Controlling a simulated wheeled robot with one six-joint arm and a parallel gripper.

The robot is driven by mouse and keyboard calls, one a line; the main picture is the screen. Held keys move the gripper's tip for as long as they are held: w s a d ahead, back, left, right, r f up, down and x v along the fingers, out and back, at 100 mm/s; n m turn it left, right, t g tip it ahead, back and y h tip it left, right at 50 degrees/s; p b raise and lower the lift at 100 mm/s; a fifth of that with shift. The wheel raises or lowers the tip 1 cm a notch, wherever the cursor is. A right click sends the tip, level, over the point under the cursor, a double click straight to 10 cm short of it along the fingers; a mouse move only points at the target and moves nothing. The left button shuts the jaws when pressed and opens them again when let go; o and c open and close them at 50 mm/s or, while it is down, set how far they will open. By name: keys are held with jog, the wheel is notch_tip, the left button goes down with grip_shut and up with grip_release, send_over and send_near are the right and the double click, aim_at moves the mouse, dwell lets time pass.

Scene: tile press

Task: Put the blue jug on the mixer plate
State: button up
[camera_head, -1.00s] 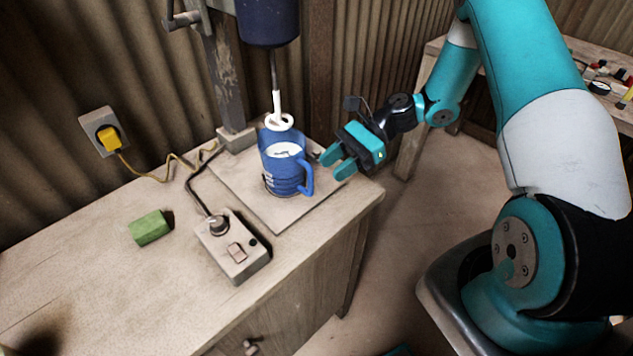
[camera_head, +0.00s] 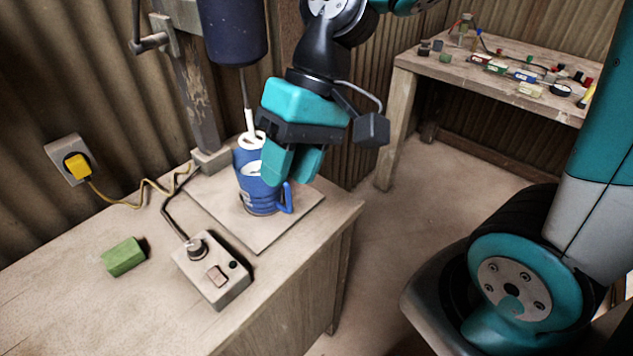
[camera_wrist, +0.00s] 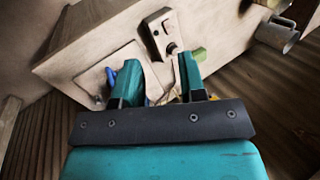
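The blue jug (camera_head: 263,192) stands upright on the square mixer plate (camera_head: 262,240), its handle towards the right. The mixer's white stirrer (camera_head: 250,125) reaches down to the jug's mouth. My gripper (camera_head: 289,178) is above and in front of the jug's right side, fingers pointing down and covering part of its rim. In the wrist view the fingers (camera_wrist: 161,66) stand apart with a gap between them. A bit of blue jug (camera_wrist: 112,77) shows beside the left finger there; the rest is mostly hidden. I cannot tell whether a finger touches the jug.
A switch box (camera_head: 212,272) with a cable stands in front of the plate. A green block (camera_head: 123,257) lies to its left. The mixer's dark motor (camera_head: 232,30) and post rise close behind my gripper. A second table (camera_head: 470,75) with small parts stands at the back right.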

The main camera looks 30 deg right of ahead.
jog(key=s+r+n+t+h, duration=0.1)
jog(key=s+n, duration=0.4)
jog(key=s, duration=0.1)
jog(key=shift+s+r, duration=0.15)
jog(key=shift+r, duration=0.15)
